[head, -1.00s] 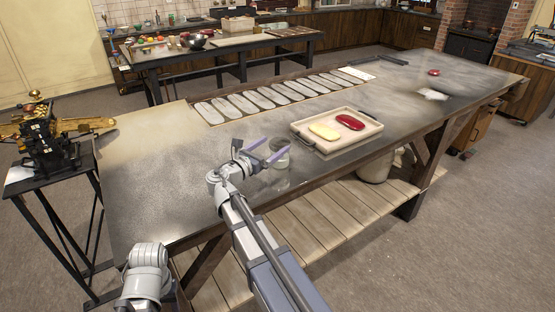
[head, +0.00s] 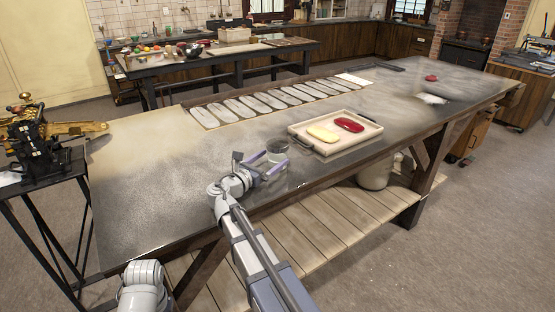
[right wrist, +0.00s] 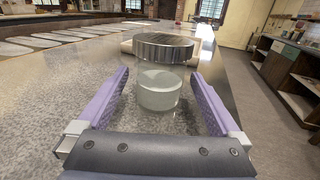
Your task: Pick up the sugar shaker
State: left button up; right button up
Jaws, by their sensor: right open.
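The sugar shaker (right wrist: 159,92) is a clear glass jar with a ridged metal lid and pale sugar in its lower part. It stands upright on the table. In the head view the shaker (head: 278,147) is partly hidden by my right gripper (head: 264,163). My right gripper has purple fingers and is open, low over the table. In the right wrist view my right gripper (right wrist: 160,78) has one finger on each side of the shaker, with visible gaps. Of my left arm only a link shows at the lower left of the head view; its gripper is out of view.
Pale oval pieces (head: 253,104) lie in a row along the far edge. The table's front edge is close to the shaker. The table's left part is clear.

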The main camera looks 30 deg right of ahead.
aim_at(283, 140)
jog(key=shift+x, duration=3.25)
jog(key=shift+c, duration=0.2)
jog(key=shift+a, duration=0.1)
jog(key=c, duration=1.4)
jog(key=shift+r, duration=0.1)
notch_tip(283, 140, up, 10)
jog(key=p, duration=1)
